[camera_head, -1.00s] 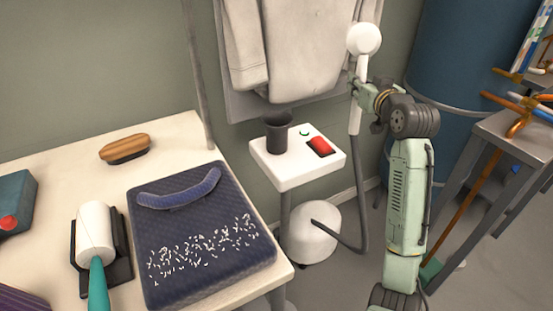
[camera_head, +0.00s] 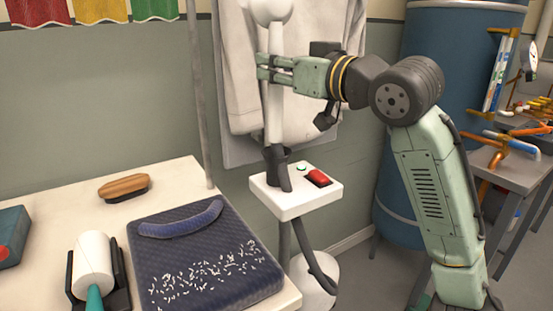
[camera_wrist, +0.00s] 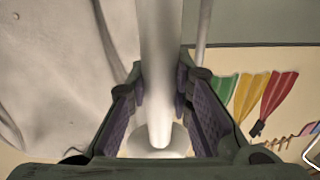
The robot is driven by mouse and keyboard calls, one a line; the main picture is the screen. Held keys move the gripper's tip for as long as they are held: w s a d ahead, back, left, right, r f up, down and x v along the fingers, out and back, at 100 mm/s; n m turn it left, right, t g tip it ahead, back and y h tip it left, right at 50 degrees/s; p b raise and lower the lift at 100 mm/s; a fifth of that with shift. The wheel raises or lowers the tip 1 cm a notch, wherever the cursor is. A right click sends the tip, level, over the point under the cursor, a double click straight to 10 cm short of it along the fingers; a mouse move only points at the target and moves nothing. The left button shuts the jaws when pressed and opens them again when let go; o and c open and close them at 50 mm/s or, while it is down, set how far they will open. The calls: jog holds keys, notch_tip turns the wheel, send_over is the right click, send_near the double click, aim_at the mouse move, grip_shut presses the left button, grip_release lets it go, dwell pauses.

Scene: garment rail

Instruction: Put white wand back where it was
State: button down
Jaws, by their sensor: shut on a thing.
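The white wand (camera_head: 275,115) is upright, with its round white head (camera_head: 270,8) at the top edge of the head view. My gripper (camera_head: 264,67) is shut on its shaft below the head. The wrist view also shows the wand (camera_wrist: 160,60) between the two finger pads. The wand's lower end is at the dark cup (camera_head: 275,178) on the small white stand (camera_head: 310,200). It overlaps the cup in the picture; I cannot tell whether it is inside or in front. A grey hose (camera_head: 312,262) hangs below the stand.
A pale garment (camera_head: 235,80) hangs close behind the wand. The stand has a red switch (camera_head: 318,177) and a green-ringed button. The table at left holds a dark blue pad (camera_head: 170,268), a brush (camera_head: 124,187) and a lint roller (camera_head: 93,262). A blue barrel (camera_head: 440,60) stands at right.

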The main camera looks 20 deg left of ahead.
aim_at(281, 115)
notch_tip(281, 115, down, 8)
jog(key=shift+f, duration=0.25)
jog(key=shift+f, duration=0.2)
jog(key=c, duration=1.4)
grip_release()
jog(key=shift+c, duration=0.2)
jog(key=shift+r, duration=0.1)
jog(key=shift+d, duration=0.25)
jog(key=b+v, duration=0.1)
jog(key=v, duration=1)
jog(key=shift+s+d+b, duration=0.15)
jog(key=shift+d+b, duration=0.1)
jog(key=shift+b, duration=0.15)
jog(key=shift+r, duration=0.1)
